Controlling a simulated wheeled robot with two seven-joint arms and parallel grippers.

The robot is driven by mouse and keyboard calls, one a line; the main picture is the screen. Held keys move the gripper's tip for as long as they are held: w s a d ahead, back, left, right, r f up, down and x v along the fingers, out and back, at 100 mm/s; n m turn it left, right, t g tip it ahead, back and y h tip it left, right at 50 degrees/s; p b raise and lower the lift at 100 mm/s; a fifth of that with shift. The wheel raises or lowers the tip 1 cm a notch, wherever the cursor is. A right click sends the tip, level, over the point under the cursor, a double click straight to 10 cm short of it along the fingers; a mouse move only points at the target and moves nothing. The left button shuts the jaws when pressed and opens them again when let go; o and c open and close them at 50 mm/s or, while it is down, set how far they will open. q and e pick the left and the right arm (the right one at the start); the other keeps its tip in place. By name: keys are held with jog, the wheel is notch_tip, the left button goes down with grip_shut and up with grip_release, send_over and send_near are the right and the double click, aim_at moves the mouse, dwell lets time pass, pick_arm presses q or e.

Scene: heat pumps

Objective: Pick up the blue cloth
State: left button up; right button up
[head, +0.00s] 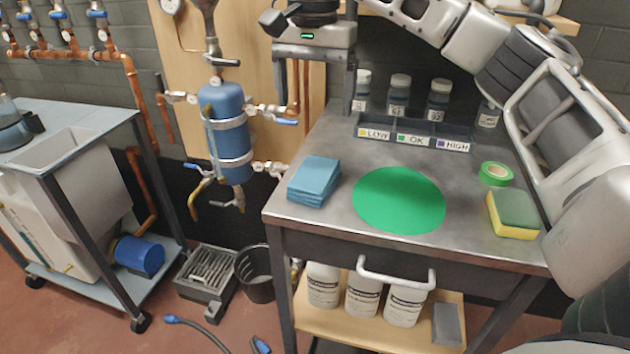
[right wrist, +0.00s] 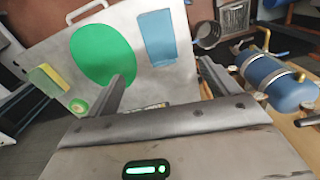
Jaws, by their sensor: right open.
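The folded blue cloth (head: 314,181) lies in a stack at the left front of the metal worktop, left of a flat green disc (head: 399,199). It also shows in the right wrist view as a blue rectangle (right wrist: 158,38) beyond the fingertips. My right gripper (head: 317,96) is open and empty, with its fingers pointing down, above and behind the cloth. In the right wrist view my right gripper (right wrist: 163,72) has its two fingers spread apart. It does not touch the cloth. My left gripper is out of view.
A sorting tray (head: 414,133) labelled LOW, OK and HIGH stands at the back, with several jars behind it. Green tape (head: 496,174) and a sponge (head: 513,214) lie at the right. A blue tank (head: 227,130) with pipes and valves is left of the worktop.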

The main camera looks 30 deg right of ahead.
send_over(315, 172)
notch_tip(315, 172, down, 10)
jog(key=shift+w+r+b, duration=0.1)
jog(key=shift+b, duration=0.2)
notch_tip(315, 172, down, 5)
jog(key=shift+f, duration=0.1)
jog(key=c, duration=1.1)
jog(key=shift+o, duration=0.2)
